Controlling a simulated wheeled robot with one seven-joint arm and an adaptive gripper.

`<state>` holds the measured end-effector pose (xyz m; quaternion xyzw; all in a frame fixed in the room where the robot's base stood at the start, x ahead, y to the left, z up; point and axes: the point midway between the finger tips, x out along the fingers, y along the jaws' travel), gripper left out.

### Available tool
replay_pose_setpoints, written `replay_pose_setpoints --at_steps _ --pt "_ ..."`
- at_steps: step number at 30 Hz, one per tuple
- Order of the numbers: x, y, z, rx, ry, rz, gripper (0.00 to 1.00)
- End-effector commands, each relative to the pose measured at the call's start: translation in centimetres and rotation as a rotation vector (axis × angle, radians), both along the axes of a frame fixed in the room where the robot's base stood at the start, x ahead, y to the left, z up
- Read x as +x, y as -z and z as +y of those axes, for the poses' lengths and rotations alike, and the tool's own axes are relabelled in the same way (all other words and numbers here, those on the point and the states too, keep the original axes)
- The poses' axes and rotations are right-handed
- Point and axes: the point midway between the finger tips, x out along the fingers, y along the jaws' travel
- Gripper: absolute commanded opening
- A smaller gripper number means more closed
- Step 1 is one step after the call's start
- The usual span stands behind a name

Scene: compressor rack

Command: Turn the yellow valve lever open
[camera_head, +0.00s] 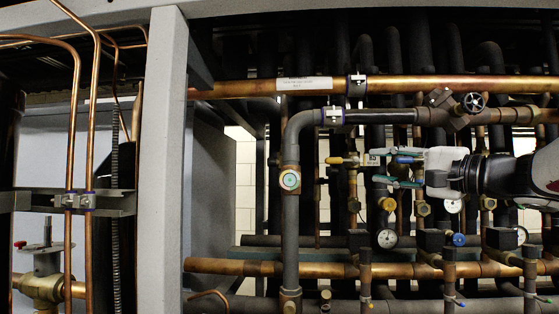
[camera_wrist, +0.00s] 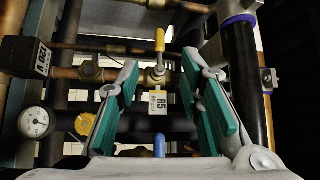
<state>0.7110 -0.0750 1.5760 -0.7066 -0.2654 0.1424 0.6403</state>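The yellow valve lever (camera_wrist: 160,40) stands upright in the wrist view, above a brass valve body (camera_wrist: 157,76) on a horizontal copper pipe. A white tag marked R5 (camera_wrist: 158,103) hangs below the valve. In the head view the lever (camera_head: 335,160) is a small yellow piece left of my fingertips. My gripper (camera_wrist: 160,70) is open, with its teal-padded fingers spread to either side of the valve in the picture. No contact with the lever shows. In the head view my gripper (camera_head: 387,168) reaches in from the right.
A dial gauge (camera_wrist: 34,121), a yellow round cap (camera_wrist: 86,124) and a black box (camera_wrist: 28,57) sit left of my fingers. A blue piece (camera_wrist: 159,146) shows low between them. A dark vertical pipe (camera_head: 291,225) stands left of the lever, and a copper pipe (camera_head: 430,84) runs above.

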Motion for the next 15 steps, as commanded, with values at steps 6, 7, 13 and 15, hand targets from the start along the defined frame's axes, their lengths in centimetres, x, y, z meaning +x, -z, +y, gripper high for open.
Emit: replay_pose_setpoints --at_steps 6,7,13,15 --pt "2.0 -0.4 1.5 0.002 -0.003 0.001 0.34" --pt "2.4 -0.5 1.8 0.003 -0.004 0.002 0.34" --pt "5.7 -1.0 4.0 0.003 -0.004 0.002 0.34" --pt "6.8 -1.2 4.9 0.003 -0.006 0.002 0.34"
